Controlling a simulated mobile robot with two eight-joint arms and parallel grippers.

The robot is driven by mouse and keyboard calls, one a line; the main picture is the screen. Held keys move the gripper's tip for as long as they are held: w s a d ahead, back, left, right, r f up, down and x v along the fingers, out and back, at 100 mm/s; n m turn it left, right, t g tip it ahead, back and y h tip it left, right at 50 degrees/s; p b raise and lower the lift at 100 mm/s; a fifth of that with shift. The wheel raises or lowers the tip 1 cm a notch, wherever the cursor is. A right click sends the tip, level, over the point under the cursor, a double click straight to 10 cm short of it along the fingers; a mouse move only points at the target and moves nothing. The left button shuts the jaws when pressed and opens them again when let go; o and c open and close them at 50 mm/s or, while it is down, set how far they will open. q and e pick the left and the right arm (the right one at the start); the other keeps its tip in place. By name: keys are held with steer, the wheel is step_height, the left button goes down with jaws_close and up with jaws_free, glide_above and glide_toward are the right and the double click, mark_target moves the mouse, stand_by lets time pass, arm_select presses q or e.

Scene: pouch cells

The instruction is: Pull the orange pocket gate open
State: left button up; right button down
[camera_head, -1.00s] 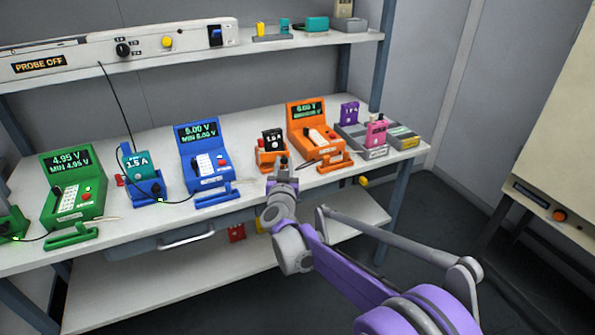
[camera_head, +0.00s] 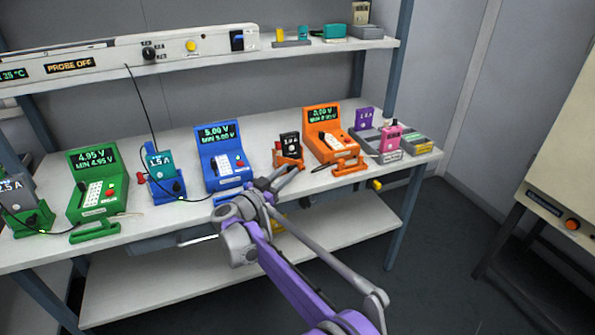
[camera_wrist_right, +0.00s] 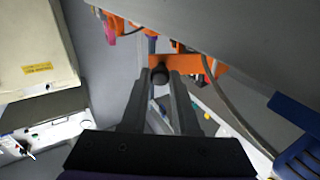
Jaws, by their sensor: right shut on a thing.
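The orange pocket (camera_head: 289,161) stands near the front edge of the bench and holds a black cell (camera_head: 290,145) upright. My right gripper (camera_head: 285,176) reaches the front of this pocket from below. In the right wrist view its fingers (camera_wrist_right: 160,84) are closed around a round dark knob (camera_wrist_right: 160,74). An orange bar, apparently the pocket gate (camera_wrist_right: 186,65), lies right behind the knob. I cannot tell how far the gate is open, since the gripper covers its front in the head view. My left gripper is not in view.
An orange tester (camera_head: 330,143) stands to the right of the pocket, a blue tester (camera_head: 221,165) to its left. A black lead (camera_head: 139,105) hangs from the probe panel. Pink (camera_head: 390,139) and purple (camera_head: 364,119) cells stand at the bench's right end. Open floor lies right of the bench.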

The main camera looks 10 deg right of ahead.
steer(key=shift+h, duration=0.3)
steer(key=c, duration=0.7)
jaws_free()
steer(key=shift+o, duration=0.2)
steer(key=shift+s+a, duration=0.1)
steer(key=r+p+v, duration=0.1)
steer(key=v, duration=0.9)
steer(key=shift+s+a+f, duration=0.2)
steer(key=shift+f, duration=0.15)
